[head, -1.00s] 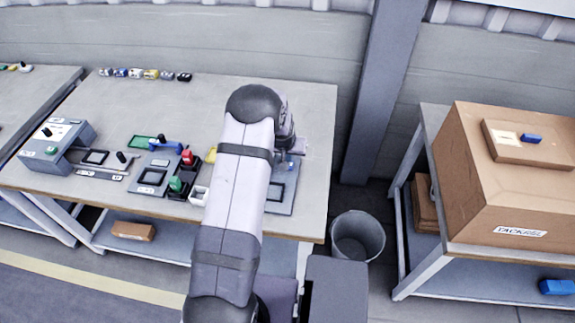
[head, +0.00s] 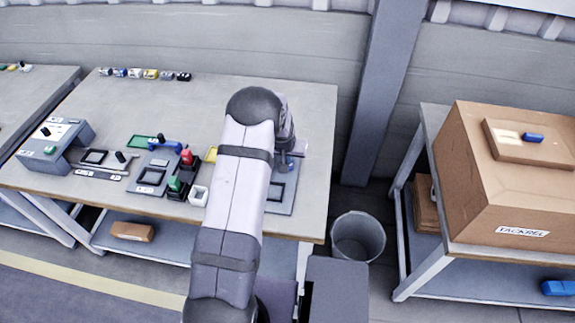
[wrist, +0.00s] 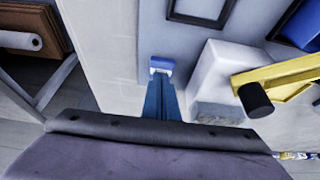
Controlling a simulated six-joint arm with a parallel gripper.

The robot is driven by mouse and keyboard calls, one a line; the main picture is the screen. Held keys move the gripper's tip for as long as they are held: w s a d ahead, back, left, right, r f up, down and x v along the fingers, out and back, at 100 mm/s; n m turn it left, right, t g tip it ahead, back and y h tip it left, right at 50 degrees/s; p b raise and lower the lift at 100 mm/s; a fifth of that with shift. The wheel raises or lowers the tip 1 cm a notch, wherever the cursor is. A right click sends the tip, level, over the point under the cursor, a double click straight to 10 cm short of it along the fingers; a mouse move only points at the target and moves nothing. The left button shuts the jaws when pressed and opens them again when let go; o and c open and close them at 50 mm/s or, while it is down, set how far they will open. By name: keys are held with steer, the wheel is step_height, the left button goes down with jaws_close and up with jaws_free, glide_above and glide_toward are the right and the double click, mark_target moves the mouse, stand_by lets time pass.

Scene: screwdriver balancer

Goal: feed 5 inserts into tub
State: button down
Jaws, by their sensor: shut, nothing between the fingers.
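My gripper (wrist: 162,68) is shut and empty in the wrist view, its narrow blue fingers together beside a grey plate. In the head view, my gripper (head: 289,163) shows as a small blue tip above the grey plate (head: 287,205) at the right end of the bench. A small white open box (head: 199,196) stands left of my arm and may be the tub. I cannot make out any inserts for certain. My arm hides part of the bench.
A red-and-green-handled black fixture (head: 183,178), a grey panel (head: 150,180) and a grey console (head: 55,141) stand to the left. In the wrist view, a yellow bar (wrist: 290,72) with a black knob is beside a white block (wrist: 214,78). A bin (head: 357,237) stands on the floor.

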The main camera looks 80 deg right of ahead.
steer(key=shift+r, duration=0.1)
step_height(320, 180, up, 7)
steer(key=p, duration=0.4)
stand_by(0.7)
step_height(320, 180, up, 6)
steer(key=p, duration=0.4)
stand_by(0.7)
steer(key=shift+f+b, duration=4.4)
steer(key=shift+f, duration=1.6)
